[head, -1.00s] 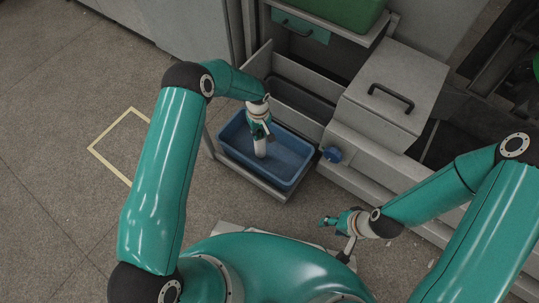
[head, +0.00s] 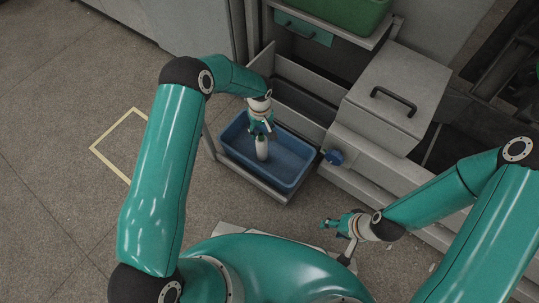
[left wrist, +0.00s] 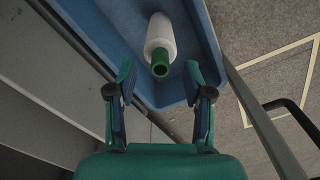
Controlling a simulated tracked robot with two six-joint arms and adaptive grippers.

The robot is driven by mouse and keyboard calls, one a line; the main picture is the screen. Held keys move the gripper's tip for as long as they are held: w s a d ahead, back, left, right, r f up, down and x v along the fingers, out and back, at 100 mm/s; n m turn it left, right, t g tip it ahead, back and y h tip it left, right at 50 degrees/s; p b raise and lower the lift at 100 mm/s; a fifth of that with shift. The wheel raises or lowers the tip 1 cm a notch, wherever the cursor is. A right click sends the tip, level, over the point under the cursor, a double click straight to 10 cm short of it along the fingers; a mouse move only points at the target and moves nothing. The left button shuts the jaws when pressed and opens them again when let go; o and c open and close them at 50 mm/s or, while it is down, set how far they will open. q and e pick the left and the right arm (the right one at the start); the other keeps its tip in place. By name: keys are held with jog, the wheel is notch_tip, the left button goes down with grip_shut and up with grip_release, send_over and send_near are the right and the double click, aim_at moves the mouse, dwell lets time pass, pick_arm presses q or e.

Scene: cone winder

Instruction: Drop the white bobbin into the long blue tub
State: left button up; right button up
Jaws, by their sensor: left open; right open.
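The white bobbin (head: 262,148) is in the long blue tub (head: 291,182), below my left gripper (head: 261,127). In the left wrist view the bobbin (left wrist: 160,36) has a white body and a green end facing the camera, and the blue tub (left wrist: 92,20) is around it. My left gripper (left wrist: 163,84) is open, its fingers apart on either side with the bobbin beyond the tips and clear of them. My right gripper (head: 326,224) is open and empty, low and well to the right of the tub.
The tub sits in a grey pulled-out drawer frame (head: 233,173). A grey box with a black handle (head: 393,101) and a blue knob (head: 334,157) stand to its right. A green bin (head: 345,12) is above. Floor to the left is clear, with a yellow outline (head: 108,134).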

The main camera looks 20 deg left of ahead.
pick_arm(q)
notch_tip(320, 180, up, 10)
jog(key=shift+f, duration=0.15)
dwell(0.5)
